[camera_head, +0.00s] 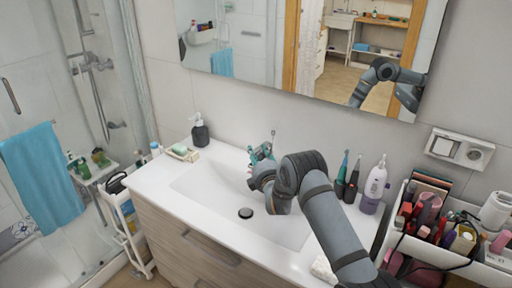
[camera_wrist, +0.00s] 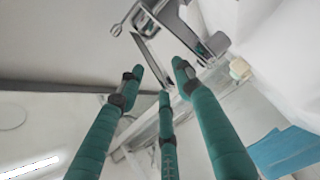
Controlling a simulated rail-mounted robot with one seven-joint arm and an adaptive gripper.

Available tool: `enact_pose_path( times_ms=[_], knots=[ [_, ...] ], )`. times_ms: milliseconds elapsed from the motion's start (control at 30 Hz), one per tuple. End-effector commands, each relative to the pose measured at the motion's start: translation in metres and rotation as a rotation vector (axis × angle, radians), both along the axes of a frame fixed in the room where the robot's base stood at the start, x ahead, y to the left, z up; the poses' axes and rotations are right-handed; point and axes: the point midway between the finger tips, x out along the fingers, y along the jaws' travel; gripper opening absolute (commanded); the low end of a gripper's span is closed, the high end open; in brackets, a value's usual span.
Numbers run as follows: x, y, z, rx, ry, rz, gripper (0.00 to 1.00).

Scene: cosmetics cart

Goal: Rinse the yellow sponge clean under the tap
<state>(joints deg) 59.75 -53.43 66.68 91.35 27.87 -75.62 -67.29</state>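My gripper (camera_head: 262,153) is above the back of the white sink basin (camera_head: 208,184). Its teal fingers (camera_wrist: 160,76) are spread apart with nothing visible between them. The chrome tap (camera_wrist: 205,45) is just beyond the fingertips in the wrist view; my arm and fingers mostly hide it in the head view. A small dish (camera_head: 182,153) on the counter's left holds a small yellowish-green block, which may be the sponge. A pale yellow block (camera_wrist: 240,68) shows right of the tap in the wrist view. I see no sponge in the basin, though my arm hides part of it.
A dark soap dispenser (camera_head: 200,131) stands at the back left. A crowded cosmetics cart (camera_head: 412,243) is at the far right. The mirror (camera_head: 243,50) hangs above. The left basin is clear.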

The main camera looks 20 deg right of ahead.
Motion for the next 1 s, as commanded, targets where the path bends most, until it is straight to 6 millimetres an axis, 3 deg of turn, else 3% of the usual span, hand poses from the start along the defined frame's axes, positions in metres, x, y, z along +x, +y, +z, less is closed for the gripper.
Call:
enact_pose_path(
  times_ms=[200,567,1000],
  knots=[
    [0.018,-0.005,-0.001,0.001,0.0,-0.001,0.35],
    [0.021,-0.005,-0.002,0.001,0.001,0.0,0.34],
    [0.021,-0.005,-0.002,0.001,0.001,0.0,0.09]
  ],
)
